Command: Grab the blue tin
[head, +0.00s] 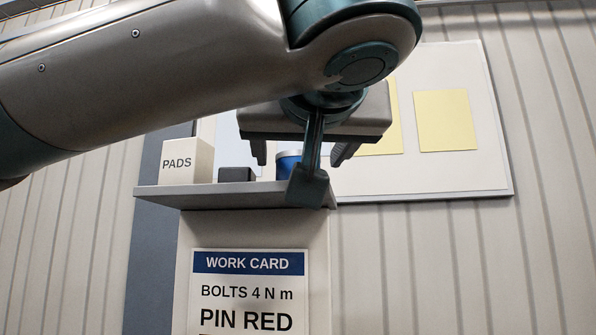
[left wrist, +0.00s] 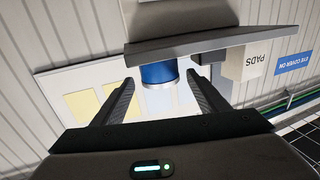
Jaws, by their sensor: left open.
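The blue tin (head: 285,165) stands on a small grey shelf (head: 230,196), near its right end. My left gripper (head: 300,163) is above the shelf with its fingers pointing down, one on each side of the tin in the picture. Part of my wrist hides the tin's right side. In the left wrist view, which is upside down, the tin (left wrist: 158,73) shows between the tips of the open left gripper (left wrist: 161,80), with a visible gap on each side. I cannot tell how deep the tin is between the fingers. My right gripper is in neither view.
A white PADS box (head: 188,162) and a small dark block (head: 237,174) stand on the shelf left of the tin. A work card (head: 248,290) hangs below. A white board (head: 462,170) with yellow sheets is on the wall behind.

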